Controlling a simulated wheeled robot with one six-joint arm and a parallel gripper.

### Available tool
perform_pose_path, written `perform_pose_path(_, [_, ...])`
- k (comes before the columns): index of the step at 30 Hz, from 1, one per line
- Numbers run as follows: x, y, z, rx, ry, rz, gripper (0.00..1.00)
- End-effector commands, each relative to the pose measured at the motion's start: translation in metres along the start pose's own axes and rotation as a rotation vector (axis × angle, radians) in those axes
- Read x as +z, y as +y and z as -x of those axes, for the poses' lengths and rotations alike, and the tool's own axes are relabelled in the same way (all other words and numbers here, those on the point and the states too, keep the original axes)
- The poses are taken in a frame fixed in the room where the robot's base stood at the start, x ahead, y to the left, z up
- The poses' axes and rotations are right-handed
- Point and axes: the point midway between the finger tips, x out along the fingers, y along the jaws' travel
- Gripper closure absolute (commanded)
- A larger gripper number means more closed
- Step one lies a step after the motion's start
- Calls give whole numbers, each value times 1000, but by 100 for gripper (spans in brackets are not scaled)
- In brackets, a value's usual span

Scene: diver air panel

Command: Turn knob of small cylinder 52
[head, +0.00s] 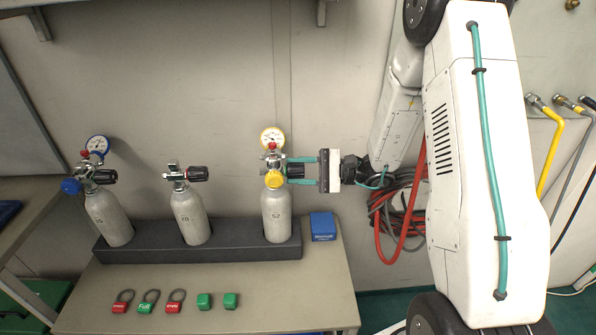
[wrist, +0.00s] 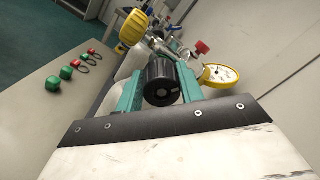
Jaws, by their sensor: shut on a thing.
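The small cylinder 52 (head: 277,218) stands upright at the right end of the dark rack, with a yellow gauge (head: 272,138) and a yellow fitting (head: 274,180) on its valve. Its black knob (wrist: 162,82) points right, toward my arm. My gripper (head: 297,170) reaches in from the right at knob height. Its two teal fingers are shut on the knob, one on each side, as the wrist view shows. In the head view the fingers and valve partly hide the knob. The gauge (wrist: 220,74) and yellow fitting (wrist: 132,28) also show in the wrist view.
Two other cylinders (head: 110,215) (head: 190,212) stand in the rack (head: 150,254). A blue box (head: 322,226) sits right of cylinder 52. Red and green tags and green blocks (head: 204,301) lie along the table front. Red and grey hoses (head: 398,215) hang beside my arm.

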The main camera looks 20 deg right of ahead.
Motion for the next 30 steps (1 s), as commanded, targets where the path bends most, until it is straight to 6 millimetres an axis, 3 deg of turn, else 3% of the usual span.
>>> perform_pose_path(30, [0,-2,0,-29,37,-895,85])
